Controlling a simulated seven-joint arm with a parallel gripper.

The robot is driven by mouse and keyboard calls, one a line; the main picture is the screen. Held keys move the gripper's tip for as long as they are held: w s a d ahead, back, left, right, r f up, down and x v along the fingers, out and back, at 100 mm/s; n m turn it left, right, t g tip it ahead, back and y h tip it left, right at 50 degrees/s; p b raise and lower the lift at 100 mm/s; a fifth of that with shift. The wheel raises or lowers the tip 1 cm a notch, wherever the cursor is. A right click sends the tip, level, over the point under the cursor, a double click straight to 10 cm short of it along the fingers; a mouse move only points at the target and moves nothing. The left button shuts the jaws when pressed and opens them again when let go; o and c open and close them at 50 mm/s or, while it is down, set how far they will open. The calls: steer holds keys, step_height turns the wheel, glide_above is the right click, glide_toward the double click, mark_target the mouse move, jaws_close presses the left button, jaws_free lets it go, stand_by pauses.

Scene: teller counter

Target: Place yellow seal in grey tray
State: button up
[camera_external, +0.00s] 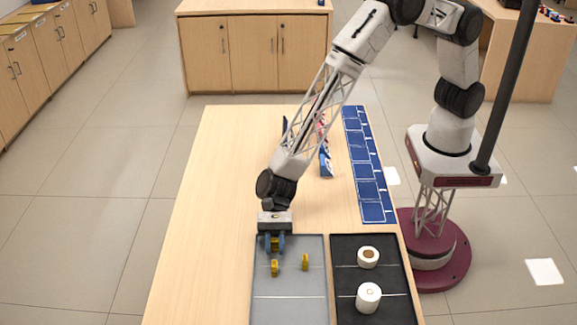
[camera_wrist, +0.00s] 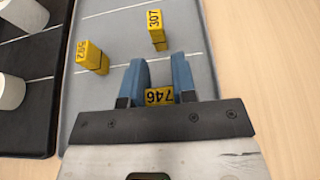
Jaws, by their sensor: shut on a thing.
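My gripper (camera_external: 275,245) points down over the far end of the grey tray (camera_external: 290,310). Its blue fingers (camera_wrist: 160,80) are shut on a yellow seal marked 746 (camera_wrist: 159,96). I cannot tell whether that seal touches the tray floor. A second yellow seal, marked 307 (camera_wrist: 156,30), stands in the tray just nearer the external camera (camera_external: 275,268). A third yellow seal (camera_wrist: 92,57), its number hard to read, stands in the tray towards the black tray; it also shows in the external view (camera_external: 305,262). The held seal is mostly hidden by the fingers in the external view.
A black tray (camera_external: 400,305) sits right of the grey one, holding a tape roll (camera_external: 368,257) and a white roll (camera_external: 368,297). A blue panel strip (camera_external: 368,170) and a small rack (camera_external: 325,158) lie farther back. The table's left side is clear.

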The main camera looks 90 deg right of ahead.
steer(key=shift+f, duration=0.1)
steer(key=o, duration=0.9)
steer(key=shift+d, duration=0.1)
steer(key=v, duration=1.2)
stand_by(0.5)
